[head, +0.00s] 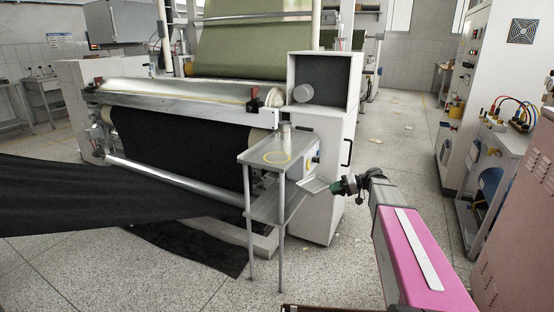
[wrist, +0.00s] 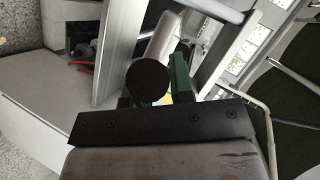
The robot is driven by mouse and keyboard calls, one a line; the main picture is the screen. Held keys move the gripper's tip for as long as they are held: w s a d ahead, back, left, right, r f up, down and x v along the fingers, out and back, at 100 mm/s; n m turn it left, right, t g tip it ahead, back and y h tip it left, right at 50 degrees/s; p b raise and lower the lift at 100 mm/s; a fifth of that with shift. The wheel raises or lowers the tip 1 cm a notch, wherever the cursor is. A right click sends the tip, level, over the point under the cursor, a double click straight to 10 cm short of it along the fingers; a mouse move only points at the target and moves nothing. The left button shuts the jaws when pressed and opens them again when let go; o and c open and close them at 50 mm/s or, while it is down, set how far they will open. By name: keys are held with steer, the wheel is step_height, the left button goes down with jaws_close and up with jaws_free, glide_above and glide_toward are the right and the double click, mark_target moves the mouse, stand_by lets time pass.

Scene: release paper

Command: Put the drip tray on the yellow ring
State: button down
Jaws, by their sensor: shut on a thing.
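The drip tray (head: 318,186) is a shallow grey metal tray in the head view, just right of the small metal table (head: 254,159). My gripper (head: 338,187) is shut on its right end and holds it in the air, seemingly a little tilted and lower than the tabletop. The yellow ring (head: 277,163) lies flat on the tabletop, up and left of the tray, with nothing on it. In the wrist view my gripper (wrist: 155,88) shows green fingers partly hidden by a black round part; I cannot make out the tray's outline clearly there.
A metal cylinder (head: 285,128) stands at the back of the tabletop. A white cabinet (head: 338,165) stands close behind the tray. The machine with black fabric (head: 180,140) is left of the table. The floor (head: 400,150) behind my arm is mostly open.

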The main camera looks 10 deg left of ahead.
steer(key=w+d+r+m+t+h, duration=0.1)
steer(key=r+m+t+h, duration=0.3)
steer(key=r, duration=0.6)
steer(key=w+d+r+m+t+h, duration=0.2)
steer(key=r+m+t+h, duration=0.2)
steer(key=r+m, duration=0.4)
steer(key=w+d+r+m+t+h, duration=0.2)
steer(key=r+m+t+h, duration=0.3)
steer(key=r, duration=0.9)
steer(key=shift+w+d+r+m, duration=0.15)
steer(key=shift+w+r+m, duration=0.15)
steer(key=shift+m, duration=0.1)
steer(key=shift+f, duration=0.1)
